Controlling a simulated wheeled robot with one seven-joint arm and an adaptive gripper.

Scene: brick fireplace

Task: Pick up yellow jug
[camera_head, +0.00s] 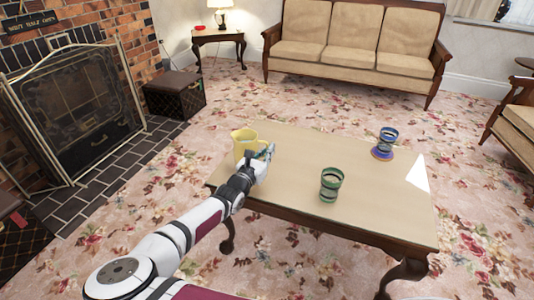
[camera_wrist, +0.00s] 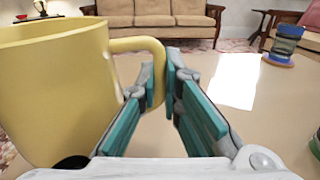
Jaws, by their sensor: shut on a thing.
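The yellow jug (camera_head: 243,141) is at the left end of the coffee table in the head view, upright. In the wrist view the jug (camera_wrist: 50,85) fills the left side, with its handle reaching to the right. My gripper (camera_head: 268,152) is at the jug's right side. In the wrist view my gripper (camera_wrist: 162,88) has its teal-padded fingers shut on the jug's handle, one finger on each side of it. The jug's base is hidden at the lower edge, so I cannot tell whether it touches the table.
The coffee table (camera_head: 300,150) also holds a green cup (camera_head: 331,184) near its front and a blue cup (camera_head: 387,143) at the right. A sofa (camera_head: 350,45) stands behind. A fireplace screen (camera_head: 80,110) is at the left. The table's middle is clear.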

